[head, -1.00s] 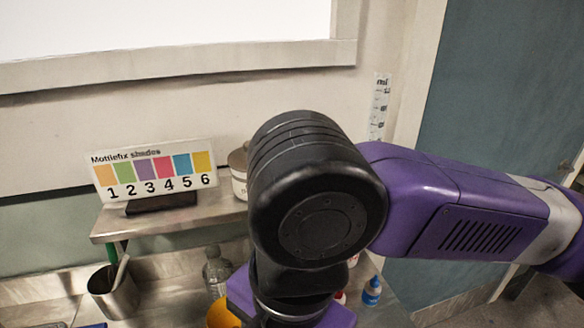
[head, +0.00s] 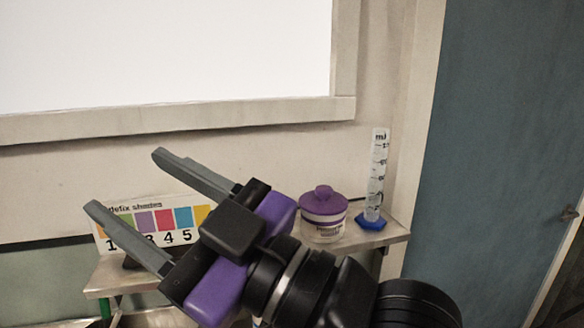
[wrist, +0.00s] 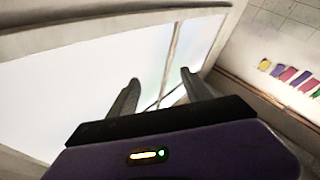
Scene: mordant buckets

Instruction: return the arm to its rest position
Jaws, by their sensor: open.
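My gripper (head: 138,205) is raised in front of the shelf in the head view. Its two grey fingers are spread apart, with nothing between them, and they point up and to the left. In the wrist view, my gripper (wrist: 160,88) shows its two open fingers against the bright white panel. My dark wrist and purple gripper body cover part of the shelf and of the shade card.
A metal shelf (head: 385,240) holds the Mottlefix shade card (head: 185,218), a jar with a purple lid (head: 323,215) and a measuring cylinder on a blue base (head: 372,221). The white panel (head: 150,50) is behind. A blue-grey door (head: 500,130) stands right.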

